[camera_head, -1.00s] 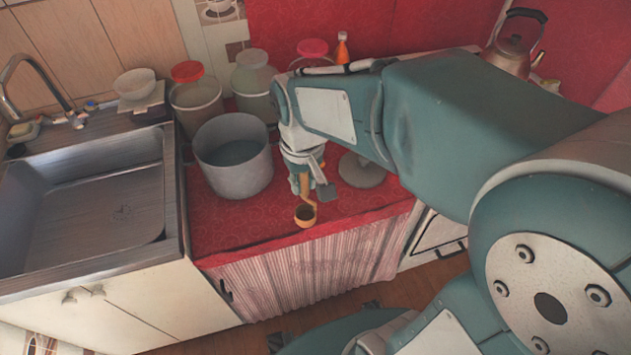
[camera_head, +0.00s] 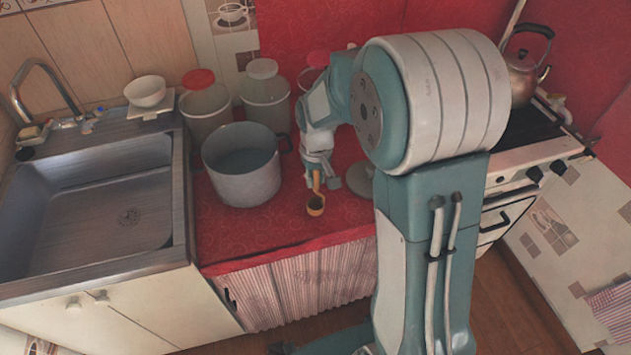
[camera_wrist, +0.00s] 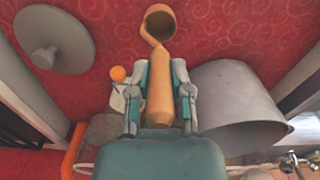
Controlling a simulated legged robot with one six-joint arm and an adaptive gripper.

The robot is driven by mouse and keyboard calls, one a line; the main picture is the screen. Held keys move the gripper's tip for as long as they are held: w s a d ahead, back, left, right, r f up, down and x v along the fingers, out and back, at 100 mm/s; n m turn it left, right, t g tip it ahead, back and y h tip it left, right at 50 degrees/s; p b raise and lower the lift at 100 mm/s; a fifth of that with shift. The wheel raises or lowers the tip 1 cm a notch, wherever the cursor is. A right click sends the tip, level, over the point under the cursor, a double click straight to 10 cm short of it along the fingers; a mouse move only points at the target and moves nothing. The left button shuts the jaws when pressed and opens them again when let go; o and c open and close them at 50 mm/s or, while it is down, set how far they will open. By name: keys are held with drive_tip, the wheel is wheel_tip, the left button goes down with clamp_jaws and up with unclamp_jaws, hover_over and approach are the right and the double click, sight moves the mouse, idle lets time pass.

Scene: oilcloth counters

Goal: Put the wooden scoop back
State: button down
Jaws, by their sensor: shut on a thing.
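The wooden scoop (camera_head: 316,205) hangs bowl-down from my gripper (camera_head: 318,170), over the red counter right of the big grey pot. In the wrist view the scoop's handle (camera_wrist: 158,95) lies between the two fingers of my gripper (camera_wrist: 160,92), which is shut on it. Its round bowl (camera_wrist: 159,22) sticks out beyond the fingertips. I cannot tell whether the bowl touches the cloth.
The grey pot (camera_head: 240,178) stands close left of my gripper. A grey round lid (camera_head: 372,172) lies to its right. Lidded jars (camera_head: 265,97) stand behind. The sink (camera_head: 90,215) is left, the stove with a kettle (camera_head: 524,75) right. The red counter's front (camera_head: 265,222) is clear.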

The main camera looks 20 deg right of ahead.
drive_tip(key=shift+f, duration=0.7)
drive_tip(key=shift+d+f, duration=0.1)
drive_tip(key=shift+d, duration=0.15)
drive_tip(key=shift+f, duration=0.1)
drive_tip(key=c, duration=0.5)
unclamp_jaws()
drive_tip(key=shift+a, duration=0.1)
drive_tip(key=shift+c, duration=0.2)
